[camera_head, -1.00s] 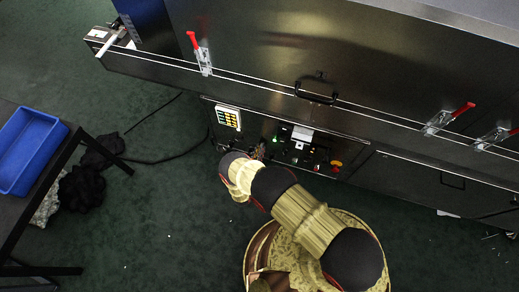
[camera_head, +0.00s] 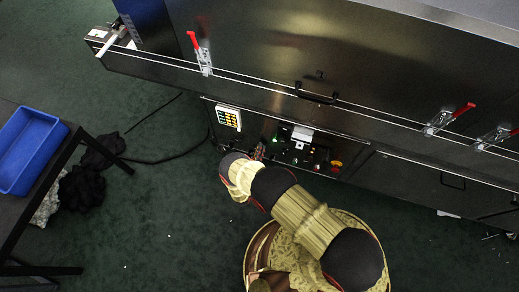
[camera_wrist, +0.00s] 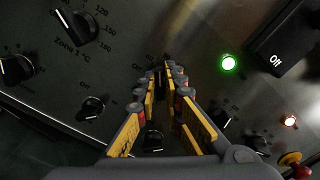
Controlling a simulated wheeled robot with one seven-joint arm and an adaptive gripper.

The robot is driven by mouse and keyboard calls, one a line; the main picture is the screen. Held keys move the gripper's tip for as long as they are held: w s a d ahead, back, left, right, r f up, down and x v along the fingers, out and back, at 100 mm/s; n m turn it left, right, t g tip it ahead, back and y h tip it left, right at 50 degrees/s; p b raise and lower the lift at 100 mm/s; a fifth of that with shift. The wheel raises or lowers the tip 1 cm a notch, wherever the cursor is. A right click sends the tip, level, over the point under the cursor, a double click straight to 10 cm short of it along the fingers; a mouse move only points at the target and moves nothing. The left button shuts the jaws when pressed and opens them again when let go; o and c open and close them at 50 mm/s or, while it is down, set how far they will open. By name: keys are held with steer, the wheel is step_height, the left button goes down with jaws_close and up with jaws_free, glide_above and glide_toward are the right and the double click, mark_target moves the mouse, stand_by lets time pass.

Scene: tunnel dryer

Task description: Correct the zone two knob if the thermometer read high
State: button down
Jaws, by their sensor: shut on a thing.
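In the wrist view my gripper (camera_wrist: 163,72) reaches to the control panel (camera_wrist: 205,30) of the dryer. Its yellow-sided fingers are shut on a dark knob (camera_wrist: 158,80). The fingers cover most of this knob and its scale, so its label and setting cannot be read. The knob marked Zone 1 °C (camera_wrist: 77,27) is at upper left, with numbers around it. In the head view my gripper (camera_head: 260,150) is at the left part of the control panel (camera_head: 290,148), largely hidden by my arm. I cannot make out a thermometer or its reading.
In the wrist view, smaller knobs (camera_wrist: 92,107) sit below. In the head view, a dark table with a blue bin (camera_head: 30,148) stands at left; the floor between is open.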

steer(key=shift+a+f+n, duration=0.1)
steer(key=shift+n, duration=0.95)
steer(key=shift+a+f+n, duration=0.1)
steer(key=shift+n, duration=0.95)
steer(key=c, duration=2)
jaws_free()
steer(key=shift+o, duration=0.5)
steer(key=v, duration=1.2)
